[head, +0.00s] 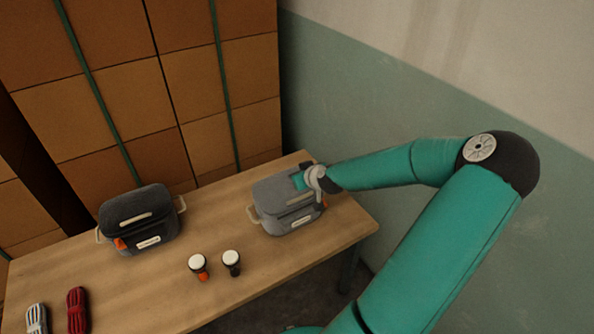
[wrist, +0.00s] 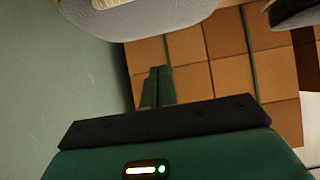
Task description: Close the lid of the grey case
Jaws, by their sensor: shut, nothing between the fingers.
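The grey case (head: 285,205) stands near the right end of the wooden table, with pale handles and an orange latch at its front. Its lid looks down on the body; a small gap cannot be ruled out. My gripper (head: 298,181) is over the right back part of the lid, partly hidden by my wrist; contact cannot be told. In the wrist view my gripper (wrist: 156,87) has its fingers together with nothing between them. The grey case (wrist: 150,18) fills the top of that view.
A dark case (head: 140,220) stands to the left, its lid down. A red rope bundle (head: 77,310) and a blue-white one (head: 36,318) lie at the front left. Stacked boxes and a green-white wall stand behind.

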